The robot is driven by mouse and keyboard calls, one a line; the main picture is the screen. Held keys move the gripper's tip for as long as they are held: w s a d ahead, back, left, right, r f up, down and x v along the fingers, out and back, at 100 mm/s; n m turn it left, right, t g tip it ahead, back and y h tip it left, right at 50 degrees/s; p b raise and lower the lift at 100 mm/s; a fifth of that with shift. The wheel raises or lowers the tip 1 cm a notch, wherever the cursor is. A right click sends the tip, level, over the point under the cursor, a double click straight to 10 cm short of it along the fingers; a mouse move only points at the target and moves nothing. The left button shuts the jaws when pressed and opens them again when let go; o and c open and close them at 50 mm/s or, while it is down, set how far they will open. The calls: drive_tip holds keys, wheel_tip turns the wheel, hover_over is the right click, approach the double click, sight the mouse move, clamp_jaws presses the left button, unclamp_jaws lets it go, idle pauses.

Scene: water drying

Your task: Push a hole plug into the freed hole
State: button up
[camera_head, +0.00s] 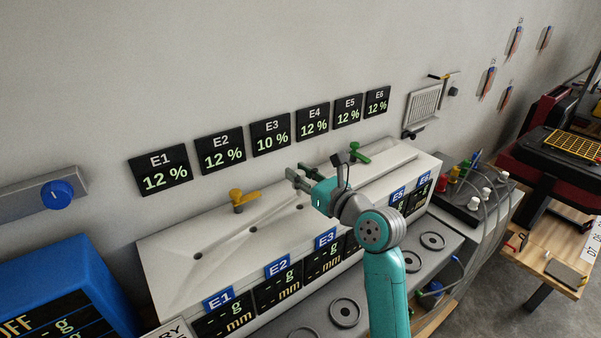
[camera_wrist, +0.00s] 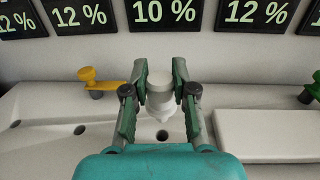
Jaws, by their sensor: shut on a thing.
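My gripper (camera_wrist: 160,90) is shut on a white hole plug (camera_wrist: 160,84), held between the two fingers with its narrow tip pointing down. In the wrist view a dark hole (camera_wrist: 163,135) in the white bench top (camera_wrist: 40,150) shows just below the plug's tip; the plug appears apart from it. In the head view my gripper (camera_head: 297,179) is above the back part of the bench, and the plug cannot be made out clearly there. Another open hole (camera_wrist: 79,130) lies to the left in the wrist view.
A yellow valve handle (camera_head: 240,198) stands left of my gripper and a green one (camera_head: 357,150) right of it. A raised white slab (camera_wrist: 270,132) lies right of the hole. Display panels (camera_head: 271,134) hang on the wall behind. Ring-shaped weights (camera_head: 344,312) lie in front.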

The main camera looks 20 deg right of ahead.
sight(301, 194)
drive_tip(key=shift+s, duration=0.1)
drive_tip(key=shift+f, duration=1.2)
drive_tip(key=shift+f, duration=1.4)
idle(0.7)
drive_tip(key=o, duration=1)
drive_tip(key=shift+f, duration=0.1)
drive_tip(key=shift+c, duration=0.2)
drive_tip(key=shift+s, duration=0.1)
drive_tip(key=v, duration=1.2)
